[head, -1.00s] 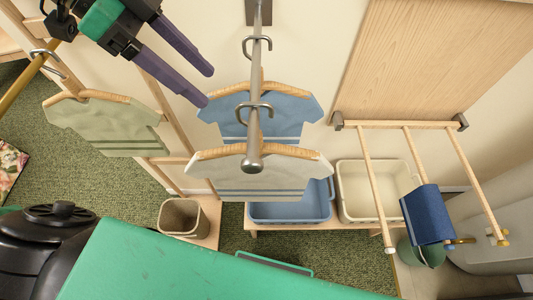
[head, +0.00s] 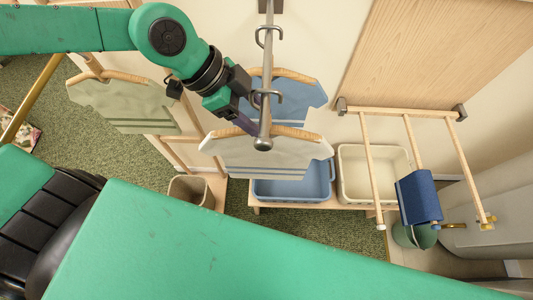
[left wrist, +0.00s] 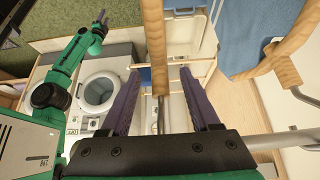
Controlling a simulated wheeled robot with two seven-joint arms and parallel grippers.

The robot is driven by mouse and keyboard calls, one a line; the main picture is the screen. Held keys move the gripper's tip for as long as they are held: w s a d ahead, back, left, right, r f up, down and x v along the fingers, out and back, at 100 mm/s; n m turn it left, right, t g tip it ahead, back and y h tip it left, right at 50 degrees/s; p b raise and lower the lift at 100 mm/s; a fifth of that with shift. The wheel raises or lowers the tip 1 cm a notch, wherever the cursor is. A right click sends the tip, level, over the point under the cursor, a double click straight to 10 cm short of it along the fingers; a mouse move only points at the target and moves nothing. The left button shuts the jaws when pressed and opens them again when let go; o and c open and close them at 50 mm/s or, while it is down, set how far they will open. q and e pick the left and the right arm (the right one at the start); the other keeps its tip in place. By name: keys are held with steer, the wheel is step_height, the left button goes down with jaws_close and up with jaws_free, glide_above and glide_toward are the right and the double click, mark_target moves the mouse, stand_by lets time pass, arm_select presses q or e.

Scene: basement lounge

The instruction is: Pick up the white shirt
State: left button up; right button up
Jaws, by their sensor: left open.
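The white shirt (head: 262,160) with grey stripes hangs on a wooden hanger (head: 297,132) at the near end of the metal rail. My left gripper (head: 246,125) is at this hanger, beside the rail; the rail and hook partly hide its fingers. In the left wrist view its purple fingers (left wrist: 158,98) are open, with a wooden hanger bar (left wrist: 153,45) running between them and no clear contact. My right arm shows at the left of that view, with its small, unclear end (left wrist: 101,20).
A blue shirt (head: 297,97) hangs just behind on the same rail (head: 266,60). A pale green shirt (head: 125,105) hangs at left. Below are a blue bin (head: 292,190), a cream bin (head: 350,180) and a small basket (head: 190,190). A wooden rack with a blue cloth (head: 418,198) juts out at right.

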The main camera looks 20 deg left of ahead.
arm_select(q)
steer(key=shift+s, duration=0.1)
jaws_close()
steer(key=shift+r, duration=0.1)
stand_by(1.1)
